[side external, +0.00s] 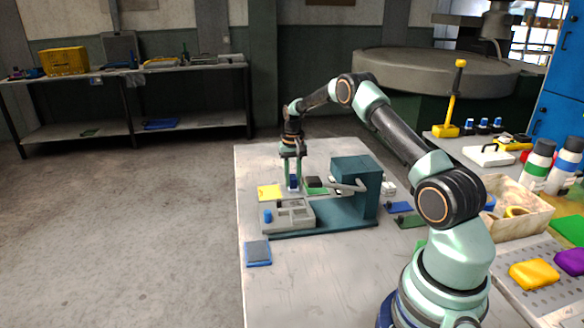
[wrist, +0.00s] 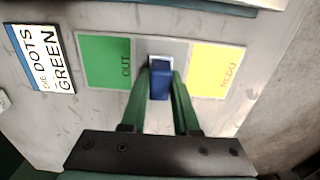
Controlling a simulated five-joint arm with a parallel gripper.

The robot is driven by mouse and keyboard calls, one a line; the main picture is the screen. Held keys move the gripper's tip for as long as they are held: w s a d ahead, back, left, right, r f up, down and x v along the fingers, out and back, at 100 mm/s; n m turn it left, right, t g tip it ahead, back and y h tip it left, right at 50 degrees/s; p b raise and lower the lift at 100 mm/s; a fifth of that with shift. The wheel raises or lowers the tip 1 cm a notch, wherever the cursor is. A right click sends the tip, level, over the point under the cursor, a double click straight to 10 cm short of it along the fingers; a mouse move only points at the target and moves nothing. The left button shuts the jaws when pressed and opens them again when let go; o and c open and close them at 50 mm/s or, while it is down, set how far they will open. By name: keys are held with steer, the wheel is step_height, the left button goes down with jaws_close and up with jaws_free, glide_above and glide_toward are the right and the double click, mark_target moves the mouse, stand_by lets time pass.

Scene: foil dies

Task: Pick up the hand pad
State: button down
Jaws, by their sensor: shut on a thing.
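My gripper (side external: 293,180) is low over the far part of the table, pointing down. Its two green fingers are shut on a small blue block, which I take to be the hand pad (wrist: 160,83). The blue block also shows between the fingers in the side view (side external: 293,183). In the wrist view it stands between a green card marked OUT (wrist: 105,61) and a yellow card marked REDO (wrist: 216,70). A pale edge shows at its far end. I cannot tell whether it touches the surface below.
A grey press bed with a blue knob (side external: 267,216) and a dark teal press column (side external: 357,180) stand close in front and right of my gripper. A sign reading DIE DOTS GREEN (wrist: 42,60) is left of the green card. A blue-edged grey pad (side external: 258,253) lies at the left edge.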

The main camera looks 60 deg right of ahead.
mark_target(292, 177)
step_height(292, 177, up, 20)
stand_by(0.5)
steer(key=c, duration=1.3)
jaws_free()
jaws_close()
steer(key=shift+s+a+f+n, duration=1.2)
steer(key=shift+a+f+n, duration=0.45)
steer(key=shift+f+n, duration=1.2)
steer(key=shift+s+a+f+n, duration=1.25)
steer(key=shift+a+f+n, duration=0.45)
steer(key=shift+f+n, duration=1.15)
steer(key=shift+s+a+f+n, duration=1.45)
steer(key=shift+f+n, duration=0.9)
steer(key=shift+n, duration=0.95)
